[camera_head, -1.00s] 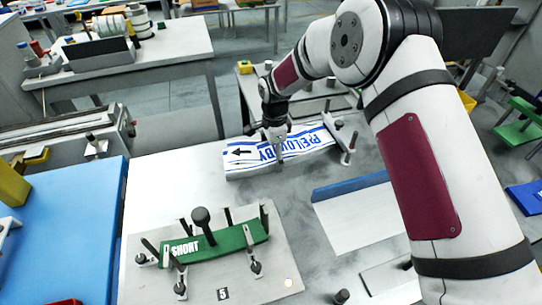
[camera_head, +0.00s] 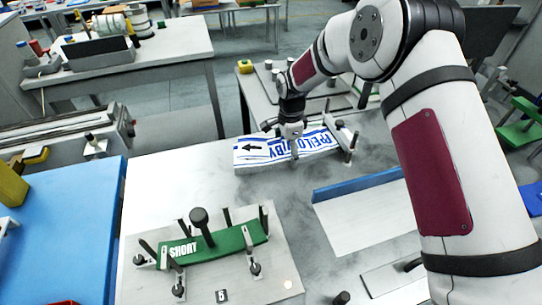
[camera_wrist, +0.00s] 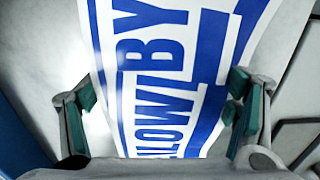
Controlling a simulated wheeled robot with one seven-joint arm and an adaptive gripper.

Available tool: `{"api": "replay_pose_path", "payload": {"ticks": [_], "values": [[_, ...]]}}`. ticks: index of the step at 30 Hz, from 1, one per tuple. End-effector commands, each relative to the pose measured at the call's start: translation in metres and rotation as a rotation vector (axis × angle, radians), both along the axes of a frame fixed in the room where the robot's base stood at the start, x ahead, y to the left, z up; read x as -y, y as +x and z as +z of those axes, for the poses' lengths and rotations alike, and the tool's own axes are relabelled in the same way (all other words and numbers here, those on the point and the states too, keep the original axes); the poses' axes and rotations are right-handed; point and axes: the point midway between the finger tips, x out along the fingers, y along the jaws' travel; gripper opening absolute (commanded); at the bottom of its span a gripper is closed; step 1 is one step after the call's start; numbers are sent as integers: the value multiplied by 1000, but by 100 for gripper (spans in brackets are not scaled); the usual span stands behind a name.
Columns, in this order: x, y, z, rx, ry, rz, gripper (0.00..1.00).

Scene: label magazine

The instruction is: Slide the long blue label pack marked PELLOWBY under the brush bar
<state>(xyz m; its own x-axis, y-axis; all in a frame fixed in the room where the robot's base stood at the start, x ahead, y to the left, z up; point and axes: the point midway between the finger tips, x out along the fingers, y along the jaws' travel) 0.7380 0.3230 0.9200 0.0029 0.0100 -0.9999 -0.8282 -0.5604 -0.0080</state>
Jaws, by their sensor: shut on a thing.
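The long label pack (camera_head: 256,159), white with blue stripes and lettering, lies flat across the back of the bench. Its lettering is upside down in the head view, with a black arrow pointing left near its left end. My gripper (camera_head: 294,154) points down at the middle of the pack. In the wrist view the pack (camera_wrist: 165,85) passes between the two green-padded fingers of my gripper (camera_wrist: 160,108), which is shut on it. A narrow bar with posts (camera_head: 347,141), apparently the brush bar, stands at the pack's right end. I cannot tell how much of the pack is under it.
A green SHORT template (camera_head: 215,246) with black posts and clamps sits on a plate in front. A white tray with a blue back edge (camera_head: 360,188) lies to the right. A blue mat (camera_head: 70,220) covers the left side. Bench between is clear.

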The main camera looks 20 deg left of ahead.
Motion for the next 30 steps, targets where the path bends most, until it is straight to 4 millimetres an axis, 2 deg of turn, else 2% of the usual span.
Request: {"api": "replay_pose_path", "payload": {"ticks": [1, 18, 29, 30], "values": [[15, 5, -9, -2, -20, -2, 41], [35, 18, -9, -3, -21, -1, 40], [37, 19, -9, -3, -21, -2, 41], [37, 19, -9, -3, -21, -2, 90]]}}
